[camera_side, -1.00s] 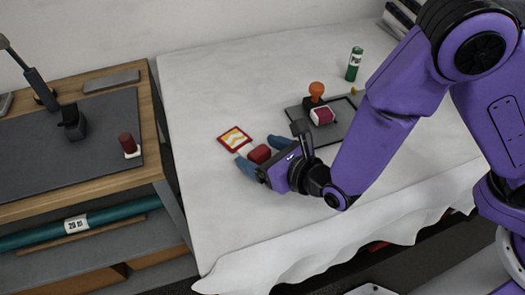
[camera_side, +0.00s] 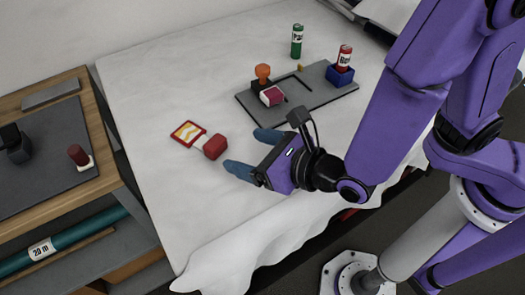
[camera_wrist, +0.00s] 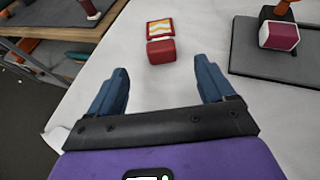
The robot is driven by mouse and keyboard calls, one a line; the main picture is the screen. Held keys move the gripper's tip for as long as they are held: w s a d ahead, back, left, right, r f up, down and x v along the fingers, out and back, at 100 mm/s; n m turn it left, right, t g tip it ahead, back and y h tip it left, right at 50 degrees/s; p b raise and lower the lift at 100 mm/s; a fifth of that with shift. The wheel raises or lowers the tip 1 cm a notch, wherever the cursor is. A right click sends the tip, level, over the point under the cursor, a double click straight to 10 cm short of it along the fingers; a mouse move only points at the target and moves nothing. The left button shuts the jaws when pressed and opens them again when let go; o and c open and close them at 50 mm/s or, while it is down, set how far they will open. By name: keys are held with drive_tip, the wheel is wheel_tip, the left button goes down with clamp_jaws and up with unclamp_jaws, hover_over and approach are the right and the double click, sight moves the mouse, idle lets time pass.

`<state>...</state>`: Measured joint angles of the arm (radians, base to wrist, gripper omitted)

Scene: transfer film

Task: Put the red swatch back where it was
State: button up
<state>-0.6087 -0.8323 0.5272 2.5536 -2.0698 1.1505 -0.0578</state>
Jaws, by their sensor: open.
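A red-edged square (camera_side: 188,134) with a yellow and white wave pattern lies flat on the white cloth. A red block (camera_side: 215,147) with a pale part lies against its near right side; I cannot tell which is the red swatch. In the wrist view, the square (camera_wrist: 160,28) and the block (camera_wrist: 161,50) are in line, ahead of my fingers. My gripper (camera_side: 247,151) is open and empty, its blue fingers to the right of the block and apart from it. In the wrist view, only bare cloth shows between the fingers (camera_wrist: 161,82).
A grey tray (camera_side: 312,104) holds an orange-topped stamp (camera_side: 263,73), a white and magenta block (camera_side: 271,95) and a red can (camera_side: 344,57) in a blue holder. A green can (camera_side: 297,41) stands behind. A wooden bench (camera_side: 105,150) is at left.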

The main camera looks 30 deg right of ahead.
drive_tip(key=shift+v, duration=1.25)
drive_tip(key=w+d+r+m+g+h, duration=0.15)
drive_tip(key=d+m+h, duration=0.35)
drive_tip(key=d+m, duration=0.5)
drive_tip(key=w+d+r+m+g+h, duration=0.1)
drive_tip(key=d+m+g+h, duration=0.4)
drive_tip(key=d, duration=0.8)
drive_tip(key=s+d+r+m+g+y, duration=0.1)
drive_tip(key=s+d+m+g+y, duration=0.1)
drive_tip(key=s+m, duration=0.4)
drive_tip(key=s+d+r+m+g+y, duration=0.1)
drive_tip(key=s+d+m+g+y, duration=0.2)
drive_tip(key=s+m, duration=0.3)
drive_tip(key=s+d+g, duration=0.1)
drive_tip(key=s, duration=0.1)
drive_tip(key=shift+s+d+m, duration=0.2)
drive_tip(key=shift+s+m, duration=0.15)
drive_tip(key=shift+m, duration=0.05)
drive_tip(key=shift+r, duration=0.1)
